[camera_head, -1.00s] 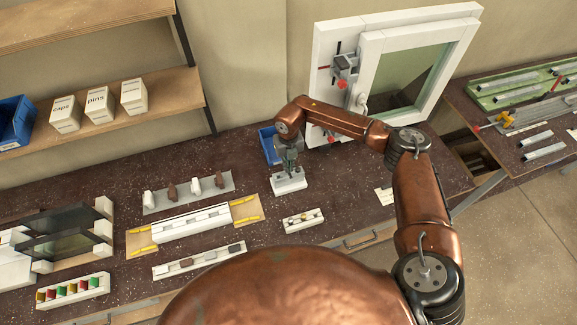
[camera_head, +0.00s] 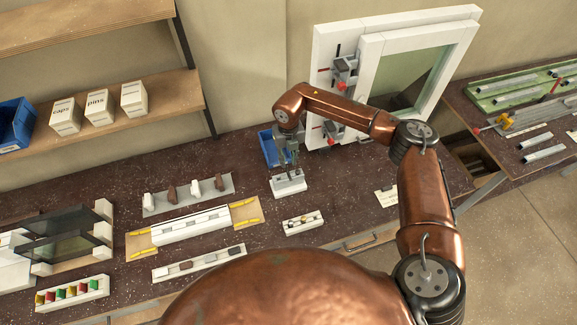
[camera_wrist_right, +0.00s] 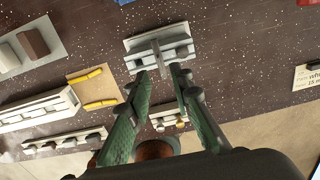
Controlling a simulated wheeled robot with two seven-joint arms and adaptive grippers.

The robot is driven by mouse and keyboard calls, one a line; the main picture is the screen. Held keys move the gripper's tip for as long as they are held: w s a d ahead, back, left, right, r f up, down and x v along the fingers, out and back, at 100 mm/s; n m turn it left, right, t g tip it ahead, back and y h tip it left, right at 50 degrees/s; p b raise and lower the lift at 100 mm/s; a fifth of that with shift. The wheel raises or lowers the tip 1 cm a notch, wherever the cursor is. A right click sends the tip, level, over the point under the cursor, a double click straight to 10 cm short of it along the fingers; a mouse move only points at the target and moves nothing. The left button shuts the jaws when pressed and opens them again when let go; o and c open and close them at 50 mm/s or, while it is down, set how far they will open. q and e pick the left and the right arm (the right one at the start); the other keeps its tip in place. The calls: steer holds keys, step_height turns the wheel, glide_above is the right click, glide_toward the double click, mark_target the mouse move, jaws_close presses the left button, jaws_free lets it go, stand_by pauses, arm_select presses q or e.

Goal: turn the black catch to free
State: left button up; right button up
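A small white and grey fixture (camera_head: 288,188) stands on the dark bench below my right gripper. In the right wrist view the fixture (camera_wrist_right: 184,56) has a flat base, a ribbed block and a grey upright bar across its middle. My right gripper (camera_head: 288,161) points down over it. In the wrist view its two green fingers (camera_wrist_right: 162,74) are apart with nothing held between them, and the fixture lies just past their tips. I cannot tell if they touch it. I cannot clearly pick out a black catch. My left gripper is not in view.
A blue bin (camera_head: 268,148) stands close behind my right gripper. A white window frame (camera_head: 345,75) with red-knobbed clamps is at the back. A small white tray (camera_head: 303,229) of small parts lies in front of the fixture. A white profile (camera_head: 190,224) lies to the left.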

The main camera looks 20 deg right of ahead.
step_height(320, 180, up, 6)
steer(key=shift+r, duration=0.1)
stand_by(0.6)
